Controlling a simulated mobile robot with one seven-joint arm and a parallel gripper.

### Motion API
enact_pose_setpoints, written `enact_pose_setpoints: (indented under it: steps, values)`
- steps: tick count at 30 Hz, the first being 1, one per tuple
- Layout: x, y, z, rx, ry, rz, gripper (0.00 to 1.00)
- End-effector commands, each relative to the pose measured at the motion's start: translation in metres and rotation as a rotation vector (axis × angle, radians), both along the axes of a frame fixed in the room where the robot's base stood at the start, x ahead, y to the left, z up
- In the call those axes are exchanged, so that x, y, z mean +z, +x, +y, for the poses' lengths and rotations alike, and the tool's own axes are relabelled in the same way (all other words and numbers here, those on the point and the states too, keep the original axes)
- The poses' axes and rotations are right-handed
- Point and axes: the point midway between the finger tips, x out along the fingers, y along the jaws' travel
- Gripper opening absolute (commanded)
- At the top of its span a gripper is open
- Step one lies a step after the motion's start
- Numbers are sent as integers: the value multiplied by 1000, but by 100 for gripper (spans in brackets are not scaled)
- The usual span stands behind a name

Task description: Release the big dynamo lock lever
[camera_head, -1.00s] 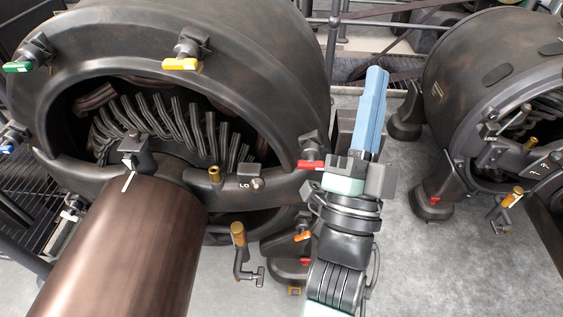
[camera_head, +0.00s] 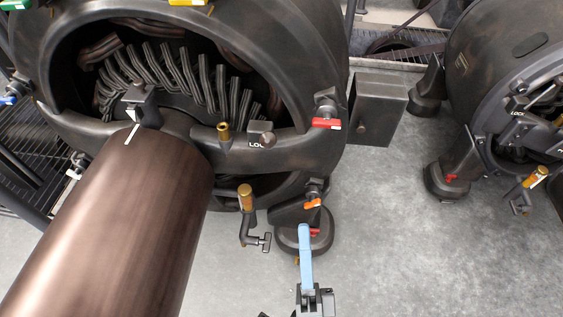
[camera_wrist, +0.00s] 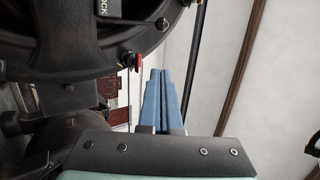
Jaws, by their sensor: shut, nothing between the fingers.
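The big dynamo (camera_head: 90,130) stands at the left in the head view. A partly hidden "LOCK" label (camera_head: 256,145) is on its front bar, between a brass-tipped lever (camera_head: 223,131) and a grey knob (camera_head: 268,139). I cannot tell for sure which part the lock lever is. My gripper (camera_head: 304,228) has blue fingers, shut and empty, low in front of the dynamo's right foot and apart from the label. In the wrist view the fingers (camera_wrist: 161,72) are together, right of the dark dynamo (camera_wrist: 60,45); a "LOCK" label (camera_wrist: 103,8) shows at the top.
A brass-handled crank (camera_head: 246,215) hangs left of my gripper. Red (camera_head: 326,124) and orange (camera_head: 312,204) levers jut from the dynamo's right side. A smaller dynamo (camera_head: 510,90) stands right, with bare floor (camera_head: 400,240) between.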

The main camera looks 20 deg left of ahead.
Motion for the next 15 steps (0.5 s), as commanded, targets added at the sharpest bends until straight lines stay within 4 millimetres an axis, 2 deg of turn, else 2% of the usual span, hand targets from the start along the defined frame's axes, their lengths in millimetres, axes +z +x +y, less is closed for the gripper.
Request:
enact_pose_setpoints:
  steps: [5, 15]
  values:
    - [14, 18, 10, 0, 0, -6, 0]
    - [55, 70, 37, -1, 1, -8, 0]
